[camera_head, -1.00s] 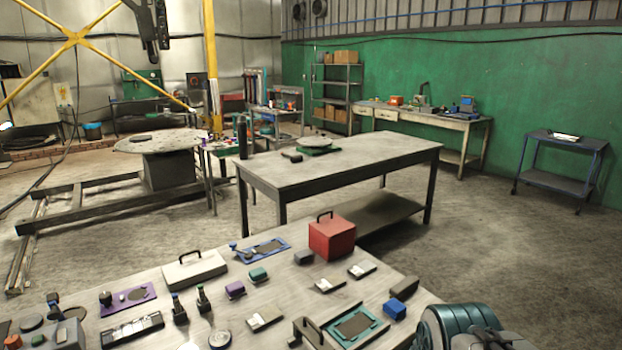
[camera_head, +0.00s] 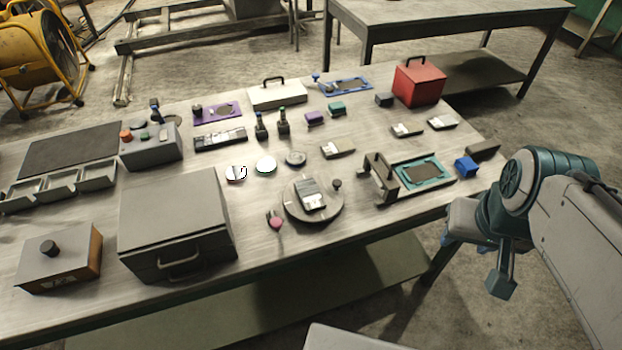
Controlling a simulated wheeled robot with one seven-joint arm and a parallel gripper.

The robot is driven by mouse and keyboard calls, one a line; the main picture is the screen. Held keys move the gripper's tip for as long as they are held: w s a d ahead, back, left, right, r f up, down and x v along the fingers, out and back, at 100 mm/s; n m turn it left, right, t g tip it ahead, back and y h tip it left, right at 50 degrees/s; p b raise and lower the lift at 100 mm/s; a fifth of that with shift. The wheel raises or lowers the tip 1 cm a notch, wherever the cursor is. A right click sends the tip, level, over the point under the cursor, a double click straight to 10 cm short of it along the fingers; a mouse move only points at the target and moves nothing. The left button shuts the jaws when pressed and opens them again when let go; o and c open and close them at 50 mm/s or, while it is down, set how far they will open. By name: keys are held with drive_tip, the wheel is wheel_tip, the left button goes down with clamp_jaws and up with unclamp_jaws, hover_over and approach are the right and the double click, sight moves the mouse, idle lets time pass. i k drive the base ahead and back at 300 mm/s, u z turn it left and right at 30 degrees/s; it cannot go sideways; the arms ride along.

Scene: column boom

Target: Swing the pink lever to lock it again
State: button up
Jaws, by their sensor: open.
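The pink lever (camera_head: 275,222) is a small dark stem with a round pink end, near the front edge of the workbench. It lies just left of a round grey turntable (camera_head: 297,212), which carries a dark and light block (camera_head: 311,195) and a small dark knob (camera_head: 337,185) at its right rim. Whether the lever touches the turntable is too small to tell. My gripper (camera_head: 477,264) is at the right, beyond the bench's front right edge, with its teal fingers apart and empty. It is well away from the lever.
A grey box with a handle (camera_head: 178,225) stands left of the lever. A dark bracket (camera_head: 380,178) and a teal-framed plate (camera_head: 424,172) lie between the turntable and my arm. White and green discs (camera_head: 266,164) lie behind the lever. The bench strip in front is clear.

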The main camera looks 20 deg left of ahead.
sight(276, 223)
drive_tip(key=u, duration=0.65)
drive_tip(key=i, duration=0.3)
drive_tip(key=u, duration=1.15)
